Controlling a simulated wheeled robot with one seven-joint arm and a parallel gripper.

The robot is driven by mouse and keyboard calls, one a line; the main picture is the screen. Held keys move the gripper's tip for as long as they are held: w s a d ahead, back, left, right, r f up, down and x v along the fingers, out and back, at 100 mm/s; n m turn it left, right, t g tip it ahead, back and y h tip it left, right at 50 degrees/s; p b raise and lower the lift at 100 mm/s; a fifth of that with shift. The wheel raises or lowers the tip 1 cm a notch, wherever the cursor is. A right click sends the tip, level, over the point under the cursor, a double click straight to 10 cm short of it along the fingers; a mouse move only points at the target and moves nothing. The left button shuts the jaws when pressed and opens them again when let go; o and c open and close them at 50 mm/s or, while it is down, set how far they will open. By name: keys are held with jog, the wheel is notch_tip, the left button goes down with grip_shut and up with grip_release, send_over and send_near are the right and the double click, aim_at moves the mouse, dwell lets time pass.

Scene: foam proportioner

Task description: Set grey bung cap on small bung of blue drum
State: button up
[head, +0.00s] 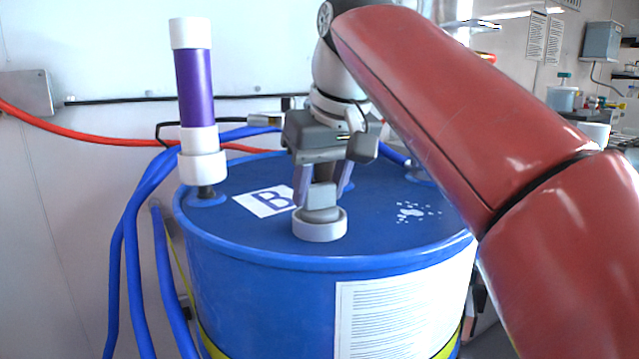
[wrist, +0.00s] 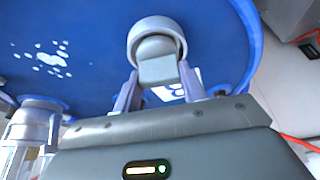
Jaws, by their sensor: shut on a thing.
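The grey bung cap (head: 320,226) is a round, light-grey ring with a darker block-shaped grip on top. My gripper (head: 322,190) points down and is shut on that block; the wrist view shows the cap (wrist: 157,42) between the fingers. The cap is upright over the front middle of the blue drum's lid (head: 375,235). I cannot tell whether it touches the lid. No bare small bung shows clearly. A blue-rimmed fitting (head: 421,178) at the lid's back right is partly hidden by my arm; the wrist view shows a grey-white part (wrist: 36,122) standing there.
A purple-and-white upright tube (head: 196,95) stands on the lid's left side. A label marked B (head: 262,201) and white spots (head: 416,211) lie flat on the lid. Blue hoses (head: 140,245) hang at the left, and a red hose (head: 75,128) runs along the wall.

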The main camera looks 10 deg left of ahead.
jog(key=shift+f, duration=0.25)
dwell(0.6)
jog(key=o, duration=1.1)
